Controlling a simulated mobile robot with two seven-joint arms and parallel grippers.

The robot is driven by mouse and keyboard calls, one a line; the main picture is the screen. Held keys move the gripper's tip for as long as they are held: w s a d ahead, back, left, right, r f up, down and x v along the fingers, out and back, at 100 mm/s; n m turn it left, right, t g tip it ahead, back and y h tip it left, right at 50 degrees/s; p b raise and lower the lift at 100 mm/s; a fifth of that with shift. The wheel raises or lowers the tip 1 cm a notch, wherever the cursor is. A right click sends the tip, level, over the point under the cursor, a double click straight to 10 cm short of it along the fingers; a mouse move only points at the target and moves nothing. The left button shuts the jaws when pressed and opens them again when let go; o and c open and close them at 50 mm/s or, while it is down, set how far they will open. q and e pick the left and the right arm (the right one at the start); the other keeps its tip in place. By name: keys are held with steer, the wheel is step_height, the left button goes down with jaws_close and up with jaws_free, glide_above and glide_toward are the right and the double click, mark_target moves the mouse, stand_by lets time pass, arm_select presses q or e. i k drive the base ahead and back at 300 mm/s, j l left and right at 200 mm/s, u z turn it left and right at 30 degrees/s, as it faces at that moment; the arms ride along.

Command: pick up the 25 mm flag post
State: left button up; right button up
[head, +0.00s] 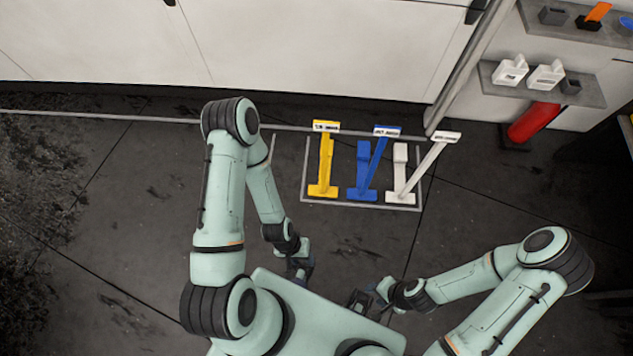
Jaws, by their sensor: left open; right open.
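Three flag posts stand on the floor in a marked rectangle: a yellow post (326,165), a blue post (375,165) and a white post (423,170). Each has a flat foot and a label plate on top. The label print is too small to read surely, so I cannot tell which is the 25 mm one. The blue and white posts appear slanted to the right in this view. My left gripper (302,272) is open and empty, below the yellow post in the picture. My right gripper (358,302) is open and empty, further below and apart from the posts.
Shorter blue (363,155) and white (400,160) upright pieces stand beside the blue and white posts. A pale panelled wall (300,50) runs behind. Shelves (590,92) with small items and a red cylinder (533,123) are at the upper right. The dark floor at left is clear.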

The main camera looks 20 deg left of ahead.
mark_target(323, 189)
steer(key=j+z, duration=0.1)
steer(key=j, duration=1)
steer(key=i+j, duration=0.1)
steer(key=j, duration=0.25)
steer(key=i+j, duration=0.1)
steer(key=j, duration=0.25)
steer(key=i+j, duration=0.15)
steer(key=j, duration=0.2)
steer(key=i+j, duration=0.2)
steer(key=j, duration=0.1)
